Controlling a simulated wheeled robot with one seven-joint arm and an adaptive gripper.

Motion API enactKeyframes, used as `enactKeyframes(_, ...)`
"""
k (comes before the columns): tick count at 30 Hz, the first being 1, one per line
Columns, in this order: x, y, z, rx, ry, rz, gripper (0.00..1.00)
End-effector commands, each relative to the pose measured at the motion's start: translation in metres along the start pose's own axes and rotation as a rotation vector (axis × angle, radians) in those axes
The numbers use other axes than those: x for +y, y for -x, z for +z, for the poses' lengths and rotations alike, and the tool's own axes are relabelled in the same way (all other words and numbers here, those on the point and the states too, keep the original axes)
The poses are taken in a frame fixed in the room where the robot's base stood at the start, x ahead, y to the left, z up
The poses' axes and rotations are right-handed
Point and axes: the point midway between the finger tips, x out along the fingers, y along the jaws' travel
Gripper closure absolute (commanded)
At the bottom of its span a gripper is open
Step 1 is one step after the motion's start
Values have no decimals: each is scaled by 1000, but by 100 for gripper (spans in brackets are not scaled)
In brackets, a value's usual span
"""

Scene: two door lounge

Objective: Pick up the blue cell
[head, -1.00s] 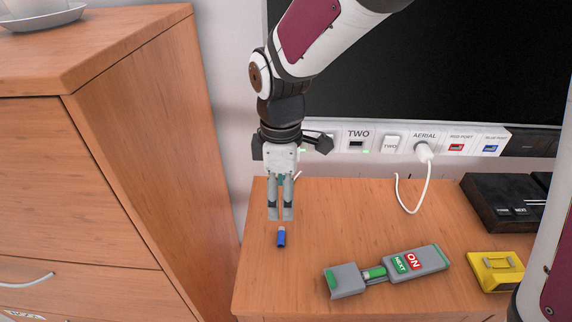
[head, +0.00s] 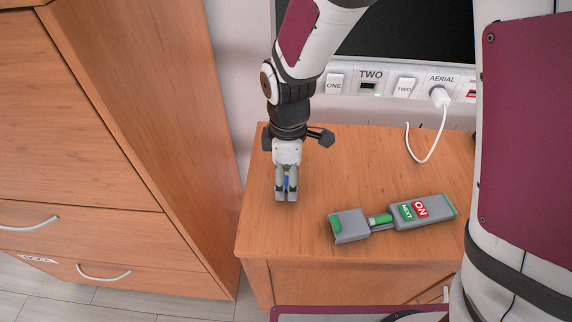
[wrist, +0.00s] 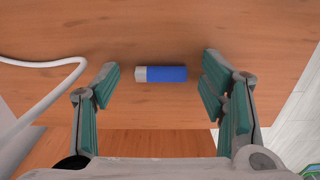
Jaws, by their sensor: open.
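The blue cell (wrist: 166,74), a small blue cylinder with a grey-white end, lies on its side on the wooden cabinet top. In the head view the blue cell (head: 287,182) shows only in part, between the fingers. My gripper (wrist: 163,90) is open, with one finger to each side of the cell and a gap on both sides. In the head view my gripper (head: 287,196) points down over the cell at the left part of the cabinet top. Whether the fingertips touch the wood cannot be told.
A grey remote-like device (head: 392,219) with a green cell in its slot lies to the right on the cabinet top (head: 330,165). A white cable (head: 441,130) hangs from the wall panel behind. A tall wooden cabinet (head: 150,130) stands close on the left.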

Motion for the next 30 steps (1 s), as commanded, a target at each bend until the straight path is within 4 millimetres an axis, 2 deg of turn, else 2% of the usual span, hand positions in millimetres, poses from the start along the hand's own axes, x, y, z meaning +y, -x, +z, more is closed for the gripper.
enactKeyframes(6,0,0,0,0,0,0,35)
enactKeyframes(11,0,0,0,0,0,0,71)
enactKeyframes(12,0,0,0,0,0,0,76)
enactKeyframes(23,0,1,0,0,1,0,76)
enactKeyframes(30,0,16,0,1,1,1,76)
